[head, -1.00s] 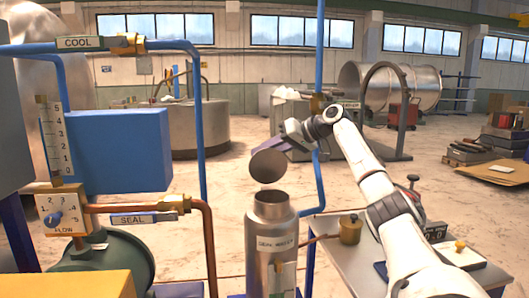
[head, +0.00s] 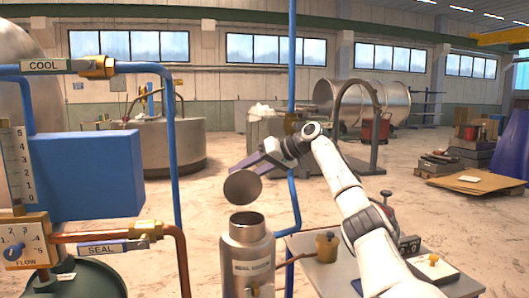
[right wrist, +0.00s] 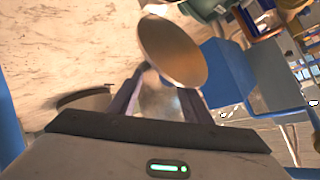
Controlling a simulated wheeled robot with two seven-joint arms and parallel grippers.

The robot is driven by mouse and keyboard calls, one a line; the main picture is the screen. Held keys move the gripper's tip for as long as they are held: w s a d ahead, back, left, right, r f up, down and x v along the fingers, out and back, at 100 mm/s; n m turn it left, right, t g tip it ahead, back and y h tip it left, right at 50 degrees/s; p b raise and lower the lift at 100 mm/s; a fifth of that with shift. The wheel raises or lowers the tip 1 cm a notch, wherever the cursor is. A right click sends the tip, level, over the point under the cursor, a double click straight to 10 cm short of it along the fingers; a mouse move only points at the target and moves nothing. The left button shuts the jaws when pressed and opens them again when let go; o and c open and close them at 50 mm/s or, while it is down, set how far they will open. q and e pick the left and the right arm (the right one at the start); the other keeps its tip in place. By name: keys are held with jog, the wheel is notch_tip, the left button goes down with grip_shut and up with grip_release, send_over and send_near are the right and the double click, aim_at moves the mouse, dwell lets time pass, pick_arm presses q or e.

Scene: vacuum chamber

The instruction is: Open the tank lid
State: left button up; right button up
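The tank (head: 247,262) is an upright silver canister with a short neck and a label, at the bottom centre of the head view. Its round mouth shows uncovered. The lid (head: 242,187), a round metal disc, hangs tilted just above the mouth, apart from it. My right gripper (head: 248,162) is at the lid's upper edge and appears shut on it. In the right wrist view the lid (right wrist: 172,50) lies at the tips of the two fingers; the exact grip point is hard to see. My left gripper is not in view.
A blue pipe (head: 291,200) rises just behind and right of the tank. A copper pipe with a SEAL tag (head: 105,247) and a blue box (head: 88,175) stand to the left. A small table (head: 318,275) with a brass pot (head: 326,246) is at the right.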

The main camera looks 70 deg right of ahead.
jog(key=s+d+r+p, duration=0.2)
jog(key=s+d+r, duration=0.1)
jog(key=s+r, duration=0.3)
jog(key=shift+d+r+p, duration=0.15)
jog(key=shift+r+p, duration=0.15)
jog(key=shift+r, duration=0.1)
dwell(0.5)
jog(key=shift+s, duration=0.15)
dwell(0.3)
jog(key=v, duration=1)
dwell(0.9)
